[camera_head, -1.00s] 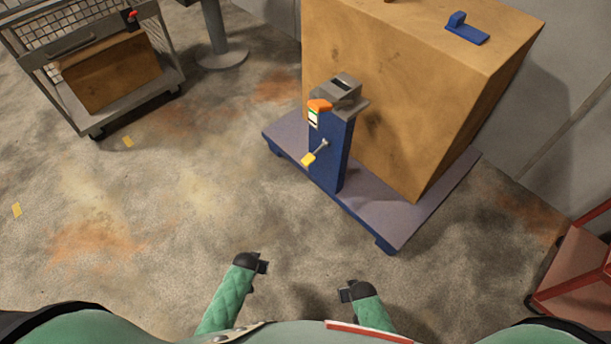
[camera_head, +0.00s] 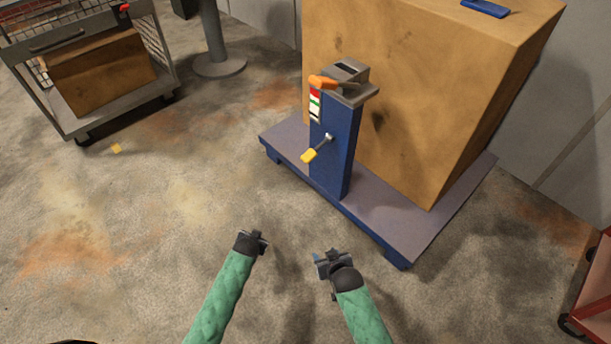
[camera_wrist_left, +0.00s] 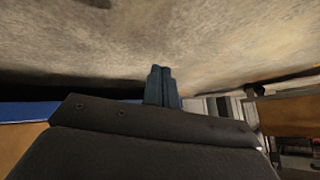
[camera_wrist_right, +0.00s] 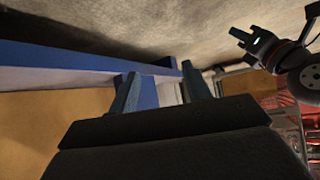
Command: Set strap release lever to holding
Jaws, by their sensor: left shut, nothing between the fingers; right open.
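A blue post (camera_head: 333,150) stands upright on the front of a flat cart. A grey slotted head (camera_head: 350,75) tops it. An orange handle (camera_head: 322,82) lies across the head's left side above a red, white and green marked strip (camera_head: 315,105). A lever with a yellow tip (camera_head: 308,156) sticks out lower on the post, slanting down-left. I cannot tell which of these is the strap release lever. My left gripper (camera_head: 256,238) is shut and empty, below and left of the post. My right gripper (camera_head: 328,261) is open and empty, below the post. Both are apart from it.
The cart's grey deck (camera_head: 395,222) carries a large brown box (camera_head: 420,110) behind the post. A blue piece (camera_head: 485,8) lies on the box. A cage trolley (camera_head: 110,105) stands at the left, a red cart (camera_head: 597,285) at the right. The floor in front is clear.

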